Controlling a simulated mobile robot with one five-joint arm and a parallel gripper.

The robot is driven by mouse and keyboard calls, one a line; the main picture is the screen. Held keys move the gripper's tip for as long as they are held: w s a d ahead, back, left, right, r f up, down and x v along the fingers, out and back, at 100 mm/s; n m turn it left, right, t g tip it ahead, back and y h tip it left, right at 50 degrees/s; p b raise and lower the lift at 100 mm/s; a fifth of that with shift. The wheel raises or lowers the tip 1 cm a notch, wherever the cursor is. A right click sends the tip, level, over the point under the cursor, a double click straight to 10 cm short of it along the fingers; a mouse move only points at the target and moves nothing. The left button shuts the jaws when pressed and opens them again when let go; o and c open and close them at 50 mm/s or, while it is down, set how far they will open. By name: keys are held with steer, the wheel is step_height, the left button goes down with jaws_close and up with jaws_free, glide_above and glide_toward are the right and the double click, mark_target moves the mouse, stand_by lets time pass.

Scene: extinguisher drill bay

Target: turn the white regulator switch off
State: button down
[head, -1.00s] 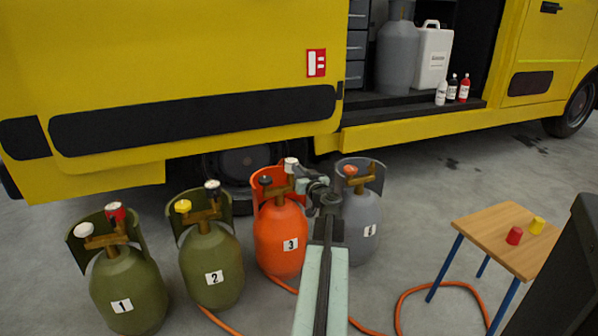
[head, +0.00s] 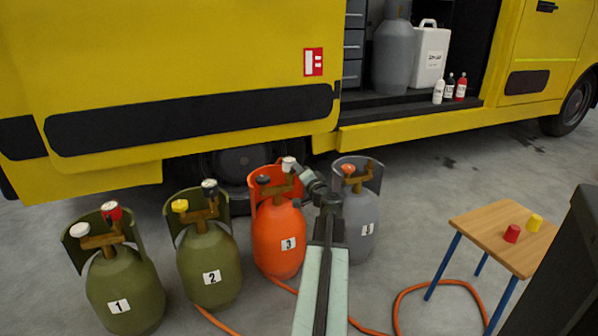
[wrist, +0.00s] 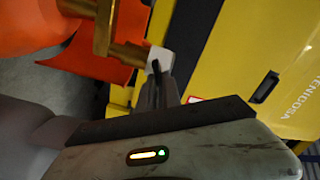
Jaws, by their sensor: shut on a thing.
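The white regulator switch (head: 289,162) sits on the brass valve of the orange cylinder (head: 280,238) numbered 3. In the wrist view the white switch (wrist: 160,56) is at the end of the brass fitting (wrist: 125,52), between my narrow fingertips. My gripper (wrist: 157,72) is shut on it. In the head view my gripper (head: 297,170) reaches the switch from the right, with my wrist slanting down to the right. The fingers partly hide the switch, so its exact angle is hard to tell.
Green cylinders 1 (head: 120,290) and 2 (head: 208,265) stand left; cylinder 1 also has a white knob (head: 79,230). A grey cylinder (head: 358,225) stands close right of my wrist. A wooden table (head: 490,240) is at right. The yellow truck (head: 200,60) is behind.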

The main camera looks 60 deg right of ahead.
steer(key=m, duration=0.5)
steer(key=shift+s+d+f+m+b, duration=0.1)
steer(key=shift+f+m+b, duration=0.2)
steer(key=shift+f+m, duration=0.1)
stand_by(0.4)
steer(key=c, duration=1.5)
jaws_free()
steer(key=v, duration=0.7)
steer(key=shift+s+a+r, duration=0.1)
steer(key=shift+s+a, duration=0.15)
steer(key=shift+s, duration=0.1)
